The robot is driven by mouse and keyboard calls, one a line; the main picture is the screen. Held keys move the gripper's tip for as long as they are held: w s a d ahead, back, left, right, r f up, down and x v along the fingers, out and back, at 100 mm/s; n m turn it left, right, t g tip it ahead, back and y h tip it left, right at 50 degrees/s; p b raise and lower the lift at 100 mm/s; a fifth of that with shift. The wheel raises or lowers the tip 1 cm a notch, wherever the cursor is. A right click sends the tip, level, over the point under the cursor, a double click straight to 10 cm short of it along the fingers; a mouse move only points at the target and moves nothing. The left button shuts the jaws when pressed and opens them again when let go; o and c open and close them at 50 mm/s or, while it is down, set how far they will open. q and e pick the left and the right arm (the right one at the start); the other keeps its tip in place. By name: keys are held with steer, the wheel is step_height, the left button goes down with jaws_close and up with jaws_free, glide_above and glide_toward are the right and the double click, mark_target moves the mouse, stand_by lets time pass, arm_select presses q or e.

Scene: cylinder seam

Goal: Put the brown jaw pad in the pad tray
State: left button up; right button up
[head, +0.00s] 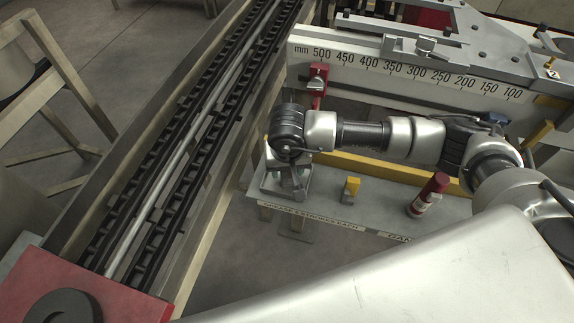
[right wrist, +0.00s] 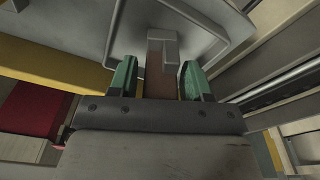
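The brown jaw pad (right wrist: 155,82) shows in the right wrist view as a brown block with a grey angled piece at its far end. It lies between the green fingertips of my right gripper (right wrist: 159,78). The fingers stand apart, with a gap visible at the pad's left side; contact on the right side is unclear. Beyond it is a grey tray with a raised rim (right wrist: 236,48), which looks like the pad tray. In the head view my right gripper (head: 288,172) points down over this tray (head: 270,188) at the shelf's left end and hides the pad. My left gripper is out of view.
A yellow block on a grey base (head: 351,187) and a red cylinder with a pale label (head: 429,194) stand on the grey shelf (head: 385,206). A red clamp (head: 318,85) hangs from the millimetre scale (head: 400,70) behind. A long chain conveyor (head: 195,140) runs along the left.

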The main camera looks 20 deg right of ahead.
mark_target(287, 175)
steer(key=shift+o, duration=0.5)
steer(key=shift+r+p, duration=0.25)
steer(key=shift+p, duration=0.05)
step_height(287, 175, up, 12)
steer(key=s+b, duration=0.1)
steer(key=b, duration=0.2)
steer(key=shift+s+a+f, duration=0.15)
steer(key=shift+s, duration=0.25)
steer(key=shift+a, duration=0.1)
